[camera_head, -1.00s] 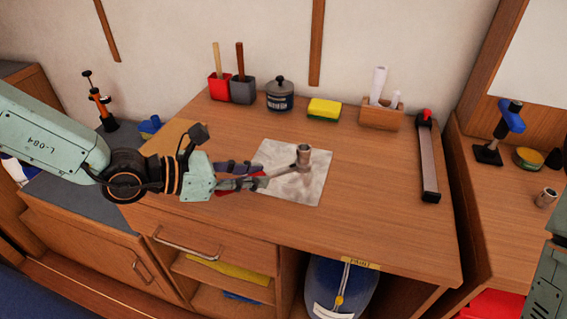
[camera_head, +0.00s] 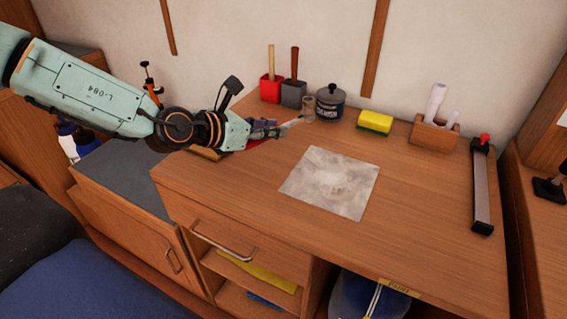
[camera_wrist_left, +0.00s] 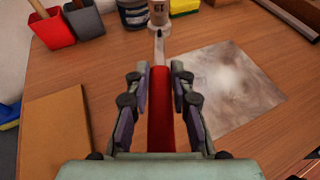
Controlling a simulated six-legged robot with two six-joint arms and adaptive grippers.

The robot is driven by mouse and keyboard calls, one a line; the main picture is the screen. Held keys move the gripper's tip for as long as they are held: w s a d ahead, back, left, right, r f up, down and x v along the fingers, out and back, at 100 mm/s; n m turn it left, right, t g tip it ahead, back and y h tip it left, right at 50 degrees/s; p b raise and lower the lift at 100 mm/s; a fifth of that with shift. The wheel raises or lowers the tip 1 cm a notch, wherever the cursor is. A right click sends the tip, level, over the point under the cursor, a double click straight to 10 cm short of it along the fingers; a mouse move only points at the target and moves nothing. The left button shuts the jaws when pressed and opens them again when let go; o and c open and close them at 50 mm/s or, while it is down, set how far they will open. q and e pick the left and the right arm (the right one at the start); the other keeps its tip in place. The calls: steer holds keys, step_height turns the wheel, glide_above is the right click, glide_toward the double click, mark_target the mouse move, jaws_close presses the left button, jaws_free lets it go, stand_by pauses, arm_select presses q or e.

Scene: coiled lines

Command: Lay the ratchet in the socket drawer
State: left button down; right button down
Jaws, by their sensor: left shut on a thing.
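My left gripper (camera_head: 270,133) is shut on the red handle of the ratchet (camera_wrist_left: 160,110), above the back left of the workbench. The ratchet's thin metal shaft (camera_wrist_left: 159,48) points away from the gripper, with a grey cylindrical socket (camera_wrist_left: 158,12) at its far end; the socket also shows in the head view (camera_head: 308,108). In the head view the fingers hide most of the handle. A drawer with a metal handle (camera_head: 224,242) is in the bench front and looks shut; its inside is hidden. My right gripper is out of view.
A stained grey sheet (camera_head: 331,182) lies flat on the bench. A red pot (camera_head: 270,90), a grey pot (camera_head: 293,93), a dark lidded jar (camera_head: 330,104), a yellow sponge (camera_head: 374,122) and a wooden holder (camera_head: 434,133) line the back. The bench front is clear.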

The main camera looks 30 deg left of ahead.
mark_target(273, 165)
arm_select(q)
steer(key=f, duration=0.1)
steer(key=f+b, duration=0.2)
steer(key=shift+d+f, duration=0.35)
steer(key=shift+f, duration=0.05)
steer(key=shift+a+f+b, duration=0.15)
steer(key=shift+f+b, duration=0.25)
step_height(273, 165, down, 3)
steer(key=shift+f+b, duration=0.1)
steer(key=shift+b, duration=1.1)
steer(key=shift+w, duration=0.1)
steer(key=c, duration=1.2)
jaws_free()
steer(key=shift+o, duration=0.3)
